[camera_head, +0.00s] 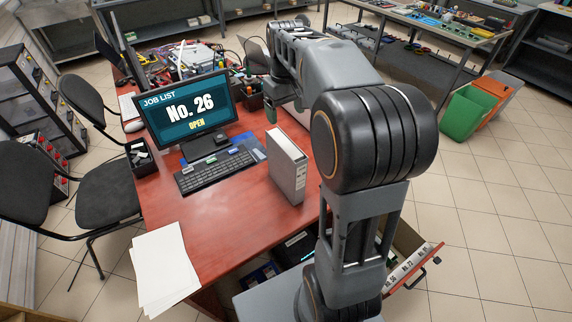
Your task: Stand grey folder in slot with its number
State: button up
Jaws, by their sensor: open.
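The grey folder (286,168) stands upright on the red desk, right of the keyboard, with a pale label on its spine. The label is too small to read.
The keyboard (214,171) lies left of the folder, with a dark mouse-like item behind it. White papers (163,265) lie at the desk's front left. Tools clutter the back. Chairs stand at left; a green bin (466,112) is on the floor at right.

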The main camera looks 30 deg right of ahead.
aim_at(286, 143)
notch_tip(286, 143, down, 8)
jog(key=shift+w+d+r, duration=0.1)
jog(key=shift+r, duration=0.05)
jog(key=shift+w+f, duration=0.2)
jog(key=shift+f, duration=2.4)
jog(key=shift+c, duration=0.4)
grip_shut()
